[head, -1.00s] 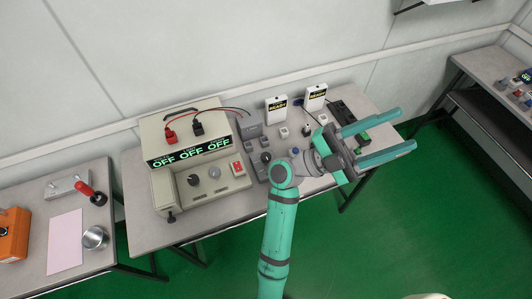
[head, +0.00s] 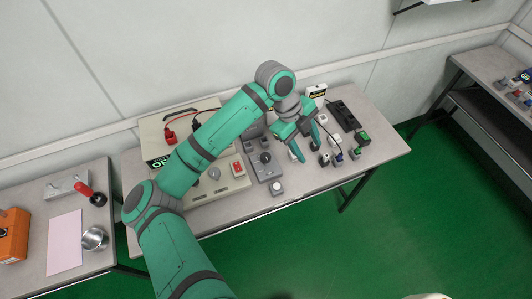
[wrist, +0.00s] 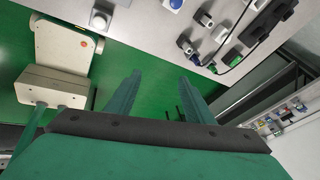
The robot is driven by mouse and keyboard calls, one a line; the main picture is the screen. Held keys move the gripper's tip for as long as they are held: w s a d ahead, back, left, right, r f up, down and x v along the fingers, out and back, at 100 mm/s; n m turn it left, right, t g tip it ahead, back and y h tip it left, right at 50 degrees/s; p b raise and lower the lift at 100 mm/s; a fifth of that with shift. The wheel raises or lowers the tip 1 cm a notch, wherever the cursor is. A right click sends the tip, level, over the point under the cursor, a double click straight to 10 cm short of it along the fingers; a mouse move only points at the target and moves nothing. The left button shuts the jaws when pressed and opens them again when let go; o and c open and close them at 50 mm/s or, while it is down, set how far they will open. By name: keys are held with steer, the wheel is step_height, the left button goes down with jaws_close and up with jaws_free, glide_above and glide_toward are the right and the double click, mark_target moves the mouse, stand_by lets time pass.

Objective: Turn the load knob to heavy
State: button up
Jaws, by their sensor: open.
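The beige tester (head: 232,187) stands on the middle table with its sloping panel facing me. My arm crosses it and hides much of its display and panel. A grey round knob (head: 214,174) shows just right of my arm. A darker knob, seen earlier to its left, is now hidden. I cannot read any load label or knob setting. My gripper (head: 306,149) is open and empty, to the right of the tester, pointing down over the small parts. In the wrist view its two fingers (wrist: 161,76) are apart with only green floor between them.
A red switch (head: 237,168) is on the tester's right side. A grey joystick unit (head: 264,160), a white-topped button (head: 277,188), several small connectors and a black power strip (head: 344,115) crowd the table right of it. A metal cup (head: 94,238) is on the left table.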

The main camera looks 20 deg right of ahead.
mark_target(265, 156)
steer(key=w+a+n+t+y, duration=0.3)
steer(key=w+a+y, duration=0.1)
steer(key=w+a, duration=0.5)
steer(key=f, duration=0.7)
steer(key=s+a+f, duration=0.1)
steer(key=f, duration=0.2)
steer(key=shift+a+f, duration=0.1)
steer(key=shift+f, duration=0.15)
steer(key=shift+m, duration=0.3)
steer(key=c, duration=1)
